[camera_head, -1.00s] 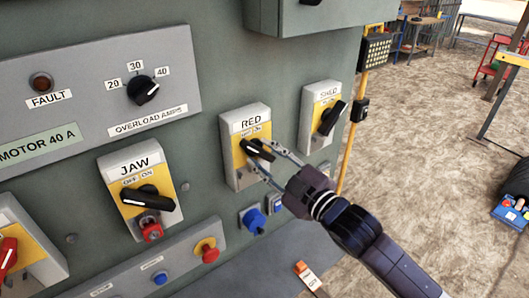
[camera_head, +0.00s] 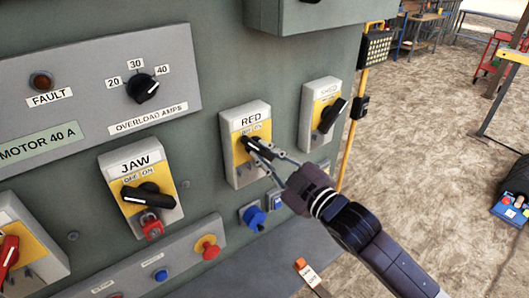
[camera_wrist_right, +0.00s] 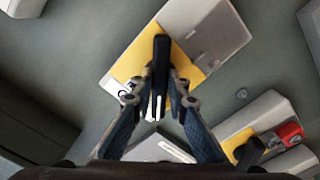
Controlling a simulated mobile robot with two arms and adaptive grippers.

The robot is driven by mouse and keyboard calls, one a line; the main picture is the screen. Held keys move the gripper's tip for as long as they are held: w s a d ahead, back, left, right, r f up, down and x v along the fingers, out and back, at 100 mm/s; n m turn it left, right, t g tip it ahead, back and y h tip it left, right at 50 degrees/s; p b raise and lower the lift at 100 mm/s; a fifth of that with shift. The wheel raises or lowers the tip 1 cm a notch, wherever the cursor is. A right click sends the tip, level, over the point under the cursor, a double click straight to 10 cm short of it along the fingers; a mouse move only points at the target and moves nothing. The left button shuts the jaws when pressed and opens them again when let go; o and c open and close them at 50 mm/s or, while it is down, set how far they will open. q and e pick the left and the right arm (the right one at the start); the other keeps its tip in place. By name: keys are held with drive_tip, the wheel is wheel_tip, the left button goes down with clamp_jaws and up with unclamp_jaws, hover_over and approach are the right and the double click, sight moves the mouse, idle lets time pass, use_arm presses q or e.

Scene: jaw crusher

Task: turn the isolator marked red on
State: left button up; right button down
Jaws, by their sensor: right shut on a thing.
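The isolator marked RED (camera_head: 243,121) is a grey box with a yellow plate and a black rotary handle (camera_head: 257,148) with a white line. In the head view the handle slants down to the right. My right gripper (camera_head: 264,154) is shut on this handle, one finger on each side. The handle also shows between the fingers in the right wrist view (camera_wrist_right: 160,75). The fingers partly hide the yellow plate; an ON label shows above the handle. My left gripper is not in view.
The JAW isolator (camera_head: 130,157) with a red padlock (camera_head: 152,229) is at the left. The SHED isolator (camera_head: 320,110) is close at the right. A blue socket (camera_head: 253,217) and a red button (camera_head: 207,247) sit below. A tag (camera_head: 308,273) lies on the ledge.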

drive_tip(key=m+p, duration=0.2)
drive_tip(key=m, duration=0.2)
drive_tip(key=shift+m, duration=0.4)
drive_tip(key=m+p, duration=0.2)
drive_tip(key=m, duration=0.2)
drive_tip(key=shift+m+p, duration=0.3)
drive_tip(key=m, duration=0.2)
drive_tip(key=shift+s+a+f+m+p, duration=0.1)
drive_tip(key=shift+m+p, duration=0.2)
drive_tip(key=shift+m, duration=2.6)
drive_tip(key=c, duration=1.9)
unclamp_jaws()
